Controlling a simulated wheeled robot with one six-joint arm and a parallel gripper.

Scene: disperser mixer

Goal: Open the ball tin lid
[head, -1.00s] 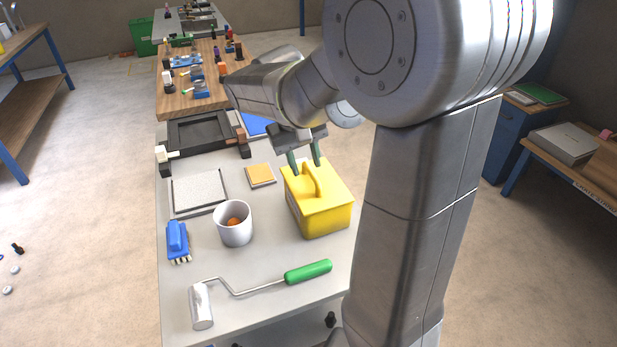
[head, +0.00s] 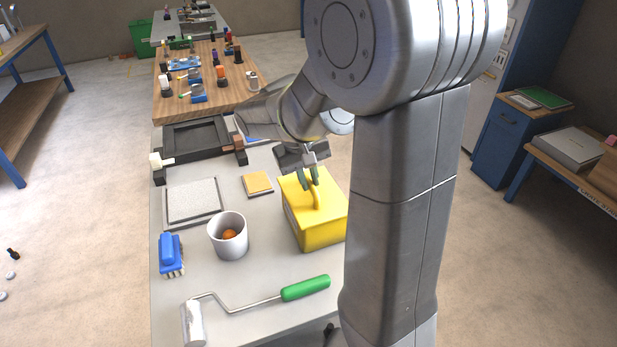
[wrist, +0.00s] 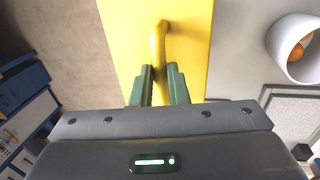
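The ball tin (head: 318,232) is a yellow box near the right edge of the grey bench. Its yellow lid (head: 296,190) lies on top and carries an arched yellow handle (head: 317,195). The lid and handle also show in the wrist view (wrist: 125,35). My gripper (head: 308,178) is over the far part of the lid, its green fingers on either side of the handle. In the wrist view my gripper (wrist: 160,85) is shut on the handle, with the fingers against both sides. The inside of the tin is hidden.
A white cup (head: 228,238) with an orange ball stands left of the tin. A paint roller (head: 285,294) lies in front, a blue brush (head: 170,255) at the left. A yellow pad (head: 258,184), a grey framed plate (head: 193,201) and a black frame (head: 195,135) lie farther back.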

